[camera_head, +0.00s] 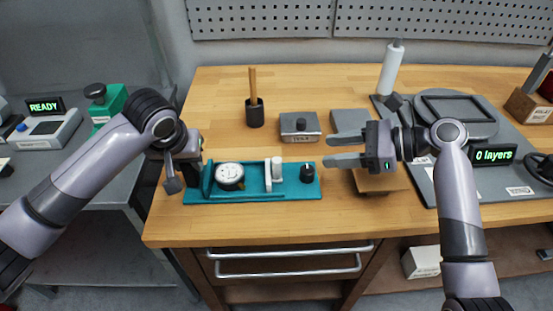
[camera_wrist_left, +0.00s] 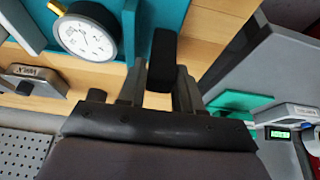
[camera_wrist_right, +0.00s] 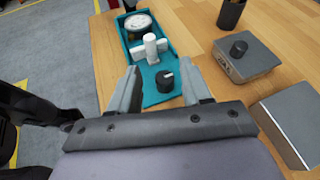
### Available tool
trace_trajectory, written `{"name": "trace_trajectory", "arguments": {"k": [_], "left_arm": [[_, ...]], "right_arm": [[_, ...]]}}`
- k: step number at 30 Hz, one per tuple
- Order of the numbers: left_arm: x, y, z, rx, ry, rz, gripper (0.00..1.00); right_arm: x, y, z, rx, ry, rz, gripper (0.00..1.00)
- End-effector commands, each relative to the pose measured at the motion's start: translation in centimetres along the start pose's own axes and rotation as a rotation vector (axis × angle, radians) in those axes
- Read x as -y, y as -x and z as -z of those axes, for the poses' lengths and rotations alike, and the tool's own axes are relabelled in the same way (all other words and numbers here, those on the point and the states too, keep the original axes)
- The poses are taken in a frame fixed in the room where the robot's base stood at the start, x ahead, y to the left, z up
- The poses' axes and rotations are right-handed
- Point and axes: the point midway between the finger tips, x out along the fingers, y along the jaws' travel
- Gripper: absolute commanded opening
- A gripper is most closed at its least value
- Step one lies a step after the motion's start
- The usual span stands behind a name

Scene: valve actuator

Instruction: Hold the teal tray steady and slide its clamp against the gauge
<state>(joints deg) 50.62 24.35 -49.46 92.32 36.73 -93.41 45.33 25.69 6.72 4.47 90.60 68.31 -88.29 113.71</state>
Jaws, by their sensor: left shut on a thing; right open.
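The teal tray (camera_head: 250,195) lies along the front of the wooden bench. A round white-faced gauge (camera_head: 230,176) sits in its left half; it also shows in the left wrist view (camera_wrist_left: 88,36). The white clamp (camera_head: 277,168) stands to the right of the gauge with a gap between; it also shows in the right wrist view (camera_wrist_right: 152,47). A black knob (camera_head: 307,171) is at the tray's right end. My left gripper (camera_wrist_left: 160,78) is shut on a black block (camera_wrist_left: 163,52) at the tray's left end. My right gripper (camera_head: 345,151) is open and empty, right of the tray, above the bench.
A grey box with a knob (camera_head: 300,127) and a black cup with a wooden stick (camera_head: 254,112) stand behind the tray. A wooden block (camera_head: 381,181) lies below my right gripper. A grey machine with a "0 layers" display (camera_head: 493,155) is at the right.

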Motion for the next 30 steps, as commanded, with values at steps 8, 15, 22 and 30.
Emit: {"name": "trace_trajectory", "arguments": {"k": [8, 15, 22, 30], "left_arm": [[0.0, 0.1, 0.1, -0.003, 0.000, 0.000, 0.00], [0.0, 0.1, 0.1, -0.002, 0.000, 0.000, 0.00], [0.0, 0.1, 0.1, -0.002, 0.000, 0.000, 0.00], [0.0, 0.1, 0.1, -0.002, 0.000, 0.000, 0.00]], "right_arm": [[-1.1, -2.1, -0.6, 0.003, -0.085, -0.072, 0.48], [-1.4, -6.5, -0.6, 0.004, -0.084, -0.072, 0.48], [-1.7, -10.7, -0.6, 0.004, -0.083, -0.070, 0.48], [-1.8, -13.0, -0.6, 0.003, -0.081, -0.068, 0.48]]}}
